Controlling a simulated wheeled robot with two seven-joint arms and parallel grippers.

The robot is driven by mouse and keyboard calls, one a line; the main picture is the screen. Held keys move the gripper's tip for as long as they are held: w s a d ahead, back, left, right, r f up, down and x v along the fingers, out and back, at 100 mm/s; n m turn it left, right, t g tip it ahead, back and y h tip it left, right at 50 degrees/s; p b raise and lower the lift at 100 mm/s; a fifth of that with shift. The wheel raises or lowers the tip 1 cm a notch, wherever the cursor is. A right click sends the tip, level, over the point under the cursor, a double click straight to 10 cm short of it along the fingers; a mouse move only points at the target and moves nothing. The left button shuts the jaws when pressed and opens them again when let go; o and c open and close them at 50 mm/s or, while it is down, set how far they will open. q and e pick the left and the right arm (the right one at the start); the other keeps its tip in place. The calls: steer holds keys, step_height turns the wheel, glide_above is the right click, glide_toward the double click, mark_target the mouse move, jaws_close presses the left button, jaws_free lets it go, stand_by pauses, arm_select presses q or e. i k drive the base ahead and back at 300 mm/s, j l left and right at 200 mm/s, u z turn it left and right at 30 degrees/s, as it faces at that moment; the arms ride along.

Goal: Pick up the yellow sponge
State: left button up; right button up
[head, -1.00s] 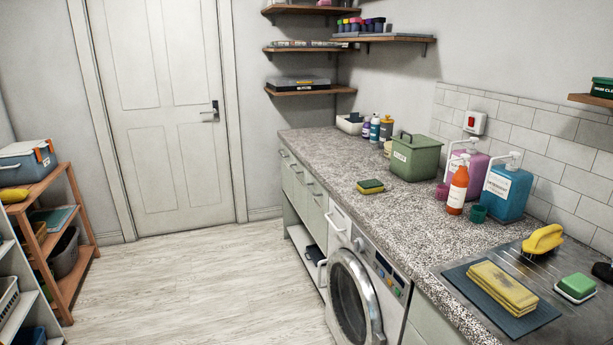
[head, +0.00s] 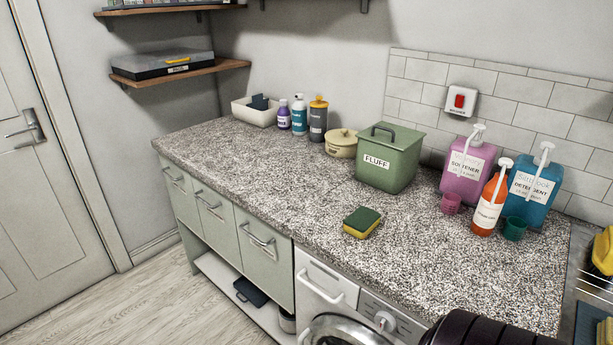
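A small sponge (head: 362,222) with a yellow body and a dark green top lies flat on the speckled countertop, near its front edge and above the washing machine. Nothing touches it. At the right edge, a yellow object (head: 603,252) by the sink is cut off by the frame, with part of a yellow item below it. A dark rounded shape at the bottom right seems to be part of my arm. Neither of my grippers shows in the head view.
A green FLUFF bin (head: 389,163) stands behind the sponge. An orange bottle (head: 490,203), a pink softener jug (head: 466,172) and a blue detergent jug (head: 531,190) stand to its right. The countertop (head: 270,190) left of the sponge is clear. A washing machine (head: 335,300) is below.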

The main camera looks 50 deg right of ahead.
mark_target(363, 220)
steer(key=i+j+z, duration=0.1)
steer(key=i+z, duration=0.4)
steer(key=i+j+z, duration=0.45)
steer(key=i, duration=0.15)
steer(key=i+j+z, duration=0.5)
steer(key=l, duration=0.1)
